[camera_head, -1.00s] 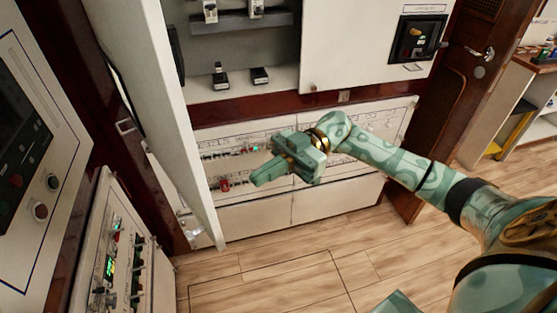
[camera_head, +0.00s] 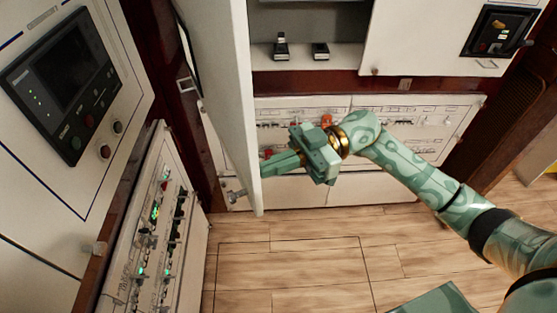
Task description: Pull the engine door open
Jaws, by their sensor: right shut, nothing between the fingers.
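The engine door looks to be the tall white door panel (camera_head: 222,90) left of the centre. It stands open, swung out from the cabinet (camera_head: 310,22), whose shelves show to its right. My right gripper (camera_head: 268,168) is shut and empty. Its fingers point left, at the lower part of the door's free edge, on the side facing the open cabinet. I cannot tell whether the fingertips touch the door. My left gripper is not in view.
A low white breaker panel (camera_head: 440,122) lies behind my right gripper. At the left are a wall panel with a dark screen (camera_head: 65,85) and a slanted breaker panel (camera_head: 160,235). The wooden floor (camera_head: 290,260) in front is clear.

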